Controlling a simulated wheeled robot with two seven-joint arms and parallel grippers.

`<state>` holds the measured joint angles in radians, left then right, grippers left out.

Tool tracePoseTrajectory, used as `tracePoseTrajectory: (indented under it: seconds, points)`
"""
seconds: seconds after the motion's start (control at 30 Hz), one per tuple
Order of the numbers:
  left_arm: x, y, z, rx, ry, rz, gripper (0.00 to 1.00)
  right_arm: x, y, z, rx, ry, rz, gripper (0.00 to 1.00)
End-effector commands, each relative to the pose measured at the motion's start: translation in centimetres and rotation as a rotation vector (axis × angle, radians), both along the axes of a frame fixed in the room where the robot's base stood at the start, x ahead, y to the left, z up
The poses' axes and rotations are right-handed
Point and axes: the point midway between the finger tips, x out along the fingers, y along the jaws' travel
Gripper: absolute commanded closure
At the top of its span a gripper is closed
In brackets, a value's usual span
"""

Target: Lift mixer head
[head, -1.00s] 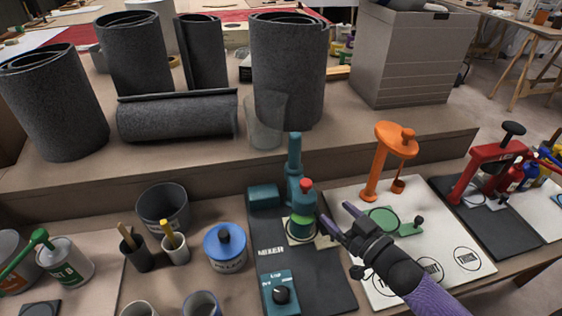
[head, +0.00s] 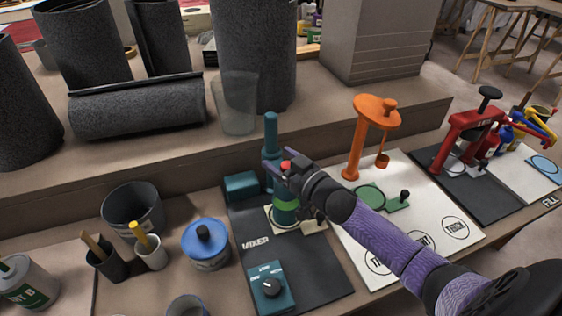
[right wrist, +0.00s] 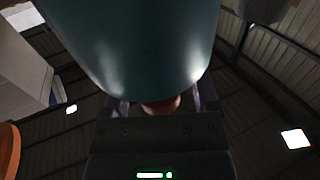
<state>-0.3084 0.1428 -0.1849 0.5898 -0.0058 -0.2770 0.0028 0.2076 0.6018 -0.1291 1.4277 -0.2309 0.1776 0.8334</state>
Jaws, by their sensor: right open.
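The mixer stands on a black mat marked MIXER (head: 256,243). Its teal column (head: 271,133) rises at the back, and its teal head with a red knob is mostly hidden behind my right gripper. The green-banded lower part (head: 285,209) shows below the gripper. My right gripper (head: 276,164) is open at the mixer head, around the height of the red knob. In the right wrist view, a large teal rounded body (right wrist: 140,45) fills the top, with a reddish round end (right wrist: 160,105) between the jaws. I cannot tell whether the jaws touch it. My left gripper is not in view.
A teal control box with a dial (head: 271,287) sits at the mat's front. A blue-lidded tub (head: 206,243) and a dark bucket (head: 134,210) stand to the left. An orange stand (head: 360,145) is to the right.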

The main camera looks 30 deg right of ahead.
Motion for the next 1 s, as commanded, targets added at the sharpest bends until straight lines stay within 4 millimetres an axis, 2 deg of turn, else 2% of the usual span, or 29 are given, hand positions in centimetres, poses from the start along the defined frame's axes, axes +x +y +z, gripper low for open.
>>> tracePoseTrajectory:
  seconds: [0.03, 0.07, 0.4, 1.0]
  points:
    - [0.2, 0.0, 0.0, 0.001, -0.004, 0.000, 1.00, 0.0, 0.0, 0.0, 0.000, 0.000, 0.000, 0.22]
    - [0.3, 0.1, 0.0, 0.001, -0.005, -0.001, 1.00, 0.0, 0.0, 0.0, 0.000, 0.000, 0.000, 0.27]
    - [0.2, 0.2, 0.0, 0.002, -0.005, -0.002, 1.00, 0.0, 0.0, 0.0, 0.000, 0.000, 0.000, 0.99]
    - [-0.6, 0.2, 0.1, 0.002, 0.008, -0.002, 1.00, 0.0, 0.0, 0.0, 0.000, 0.000, 0.000, 1.00]
